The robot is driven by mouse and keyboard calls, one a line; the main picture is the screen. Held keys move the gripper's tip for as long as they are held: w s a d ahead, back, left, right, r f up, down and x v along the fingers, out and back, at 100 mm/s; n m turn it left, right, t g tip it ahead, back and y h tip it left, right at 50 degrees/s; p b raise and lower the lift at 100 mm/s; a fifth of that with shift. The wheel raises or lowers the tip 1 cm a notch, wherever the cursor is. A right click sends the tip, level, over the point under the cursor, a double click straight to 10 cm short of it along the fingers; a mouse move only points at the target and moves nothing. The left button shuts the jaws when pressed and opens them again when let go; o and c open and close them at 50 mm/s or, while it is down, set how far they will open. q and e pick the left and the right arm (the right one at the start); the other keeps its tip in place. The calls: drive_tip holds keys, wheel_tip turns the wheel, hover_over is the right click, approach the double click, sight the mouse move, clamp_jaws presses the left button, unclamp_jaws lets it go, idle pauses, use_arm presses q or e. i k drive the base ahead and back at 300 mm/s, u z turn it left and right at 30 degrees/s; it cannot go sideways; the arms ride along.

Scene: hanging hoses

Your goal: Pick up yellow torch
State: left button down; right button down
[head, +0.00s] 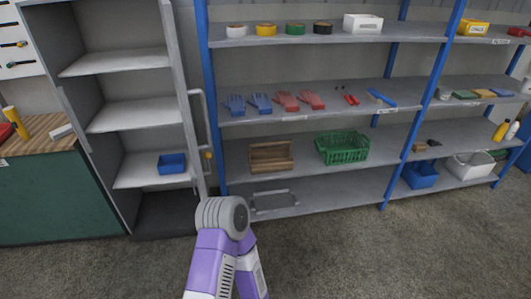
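A yellow, upright, slightly leaning cylinder (15,122) stands on the wooden top of the workbench at the far left. It looks like the yellow torch, but it is small and I cannot be sure. Its lower part is close to a red object (5,131) at the picture's edge. A part of one of my arms, purple with a grey round joint, rises at the bottom middle, well to the right of the workbench. Neither of my grippers shows.
The green workbench (50,205) also holds a small white object (61,131). A grey open cabinet (130,117) with a blue bin (172,164) stands beside it. Blue-framed shelves (310,187) fill the back. A yellow bottle (500,131) stands at right. The floor in front is clear.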

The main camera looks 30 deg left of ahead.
sight(11, 112)
drive_tip(key=z, duration=0.35)
drive_tip(key=i, duration=1.1)
drive_tip(key=u, duration=2.6)
